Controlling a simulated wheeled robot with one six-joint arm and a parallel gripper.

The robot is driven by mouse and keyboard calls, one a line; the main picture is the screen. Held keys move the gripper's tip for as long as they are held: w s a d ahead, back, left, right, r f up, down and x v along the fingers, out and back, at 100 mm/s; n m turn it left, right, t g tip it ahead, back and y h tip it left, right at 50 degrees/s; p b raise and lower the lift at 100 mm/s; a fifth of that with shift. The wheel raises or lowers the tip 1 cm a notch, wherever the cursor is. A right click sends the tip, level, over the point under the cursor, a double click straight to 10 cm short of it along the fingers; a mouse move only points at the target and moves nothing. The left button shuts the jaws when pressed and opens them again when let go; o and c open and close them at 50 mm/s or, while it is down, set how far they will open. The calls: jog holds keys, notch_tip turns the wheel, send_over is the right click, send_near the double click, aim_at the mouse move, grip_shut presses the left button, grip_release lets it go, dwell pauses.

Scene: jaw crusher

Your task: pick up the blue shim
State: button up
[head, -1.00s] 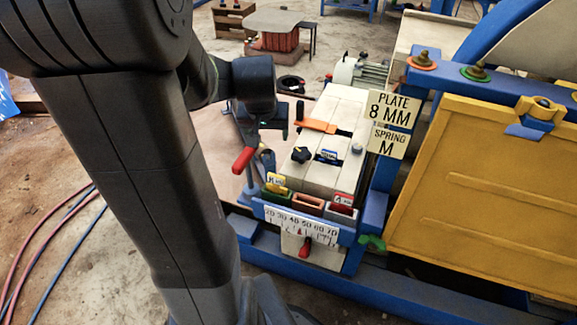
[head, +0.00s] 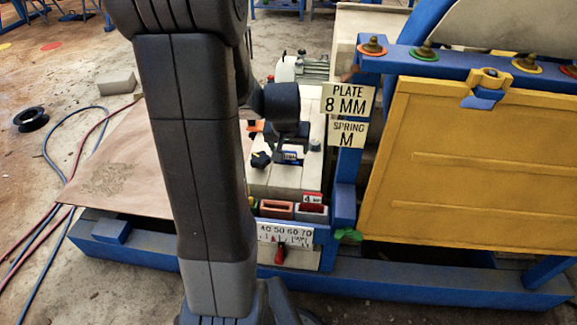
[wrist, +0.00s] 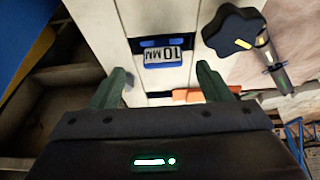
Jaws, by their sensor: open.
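The blue shim (wrist: 162,57) carries a white label reading 10 MM, upside down in the wrist view. It lies in a dark slot across the pale block (wrist: 112,30). In the head view the blue shim (head: 290,156) shows just below the end of my arm, partly covered. My gripper (wrist: 161,70) is open and empty, with one green finger on each side of the shim's line. Its fingers look apart from the shim; the height gap is hard to tell.
A black star knob (wrist: 234,33) stands beside the shim. An orange bar (wrist: 200,95) lies near the fingers. Red and green-labelled shims stand in a front rack (head: 277,209). A yellow panel (head: 470,165) and signs (head: 348,99) rise at right.

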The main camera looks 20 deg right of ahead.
aim_at(288, 151)
jog(key=x, duration=0.5)
jog(key=shift+w+a+b, duration=0.1)
jog(key=shift+w+b, duration=0.05)
jog(key=shift+b, duration=0.25)
jog(key=shift+r, duration=0.1)
jog(key=shift+c, duration=0.2)
grip_shut()
